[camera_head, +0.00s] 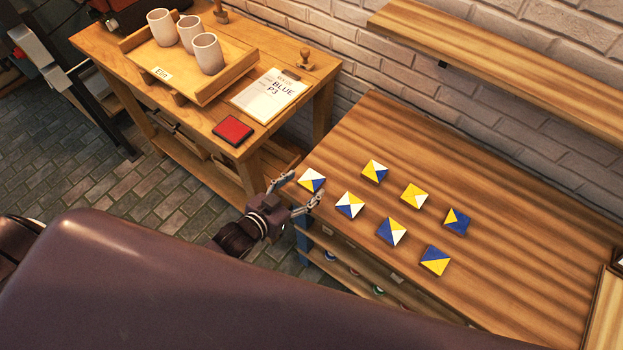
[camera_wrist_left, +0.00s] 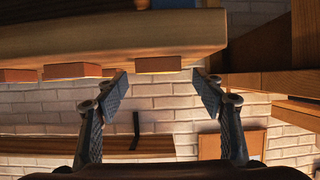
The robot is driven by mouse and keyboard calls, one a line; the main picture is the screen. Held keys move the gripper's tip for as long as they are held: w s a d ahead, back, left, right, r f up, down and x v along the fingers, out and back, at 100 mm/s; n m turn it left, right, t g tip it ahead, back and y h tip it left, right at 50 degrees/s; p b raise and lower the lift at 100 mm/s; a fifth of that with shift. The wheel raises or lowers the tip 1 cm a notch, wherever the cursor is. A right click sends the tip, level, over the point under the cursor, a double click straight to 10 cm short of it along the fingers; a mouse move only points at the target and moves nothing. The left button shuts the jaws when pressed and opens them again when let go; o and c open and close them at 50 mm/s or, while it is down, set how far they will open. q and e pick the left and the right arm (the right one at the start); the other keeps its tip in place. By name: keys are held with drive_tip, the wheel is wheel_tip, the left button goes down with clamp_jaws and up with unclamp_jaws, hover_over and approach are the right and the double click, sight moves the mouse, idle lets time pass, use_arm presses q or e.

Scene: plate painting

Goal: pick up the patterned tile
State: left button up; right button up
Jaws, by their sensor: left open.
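Several square patterned tiles in yellow, blue and white lie flat on the striped wooden table. The one at the table's left corner (camera_head: 311,180) is nearest my left gripper (camera_head: 303,186). My left gripper is open, its two fingers apart at the table's edge beside that tile. In the left wrist view, which is turned upside down, a tile's reddish-brown edge (camera_wrist_left: 158,64) shows between and a little beyond the open fingertips (camera_wrist_left: 161,82). The fingers do not visibly touch it. Its patterned face is hidden there. My right gripper is not in view.
Other tiles (camera_head: 374,171) (camera_head: 349,204) stand close behind and right of it. A wooden workbench (camera_head: 190,98) at upper left holds a tray with three white cups (camera_head: 208,53), a paper card (camera_head: 269,95) and a red pad (camera_head: 232,130). A shelf (camera_head: 500,65) juts from the brick wall.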

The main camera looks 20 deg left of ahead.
sight(312, 182)
use_arm(q)
drive_tip(key=shift+x, duration=1.5)
drive_tip(key=shift+s, duration=0.1)
drive_tip(key=c, duration=1.3)
